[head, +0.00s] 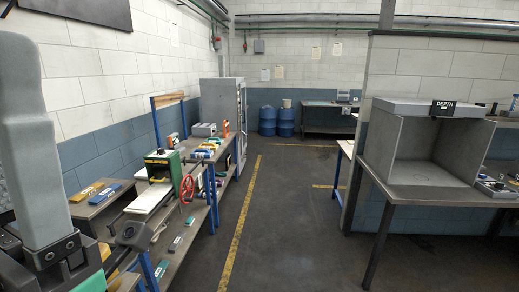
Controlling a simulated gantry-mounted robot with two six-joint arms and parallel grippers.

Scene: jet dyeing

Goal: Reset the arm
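A large grey link of my own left arm (32,150) fills the left edge of the head view, with dark joint parts at its lower end. No gripper fingers of the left arm can be made out. My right arm and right gripper do not show in this view. I see no object held by either arm.
A workbench with a green machine (160,165), a red handwheel (187,188) and small items stands at left, close to my arm. A grey open-front booth (425,145) stands on a table at right. Blue drums (268,121) stand at the back. The central floor (285,220) is clear.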

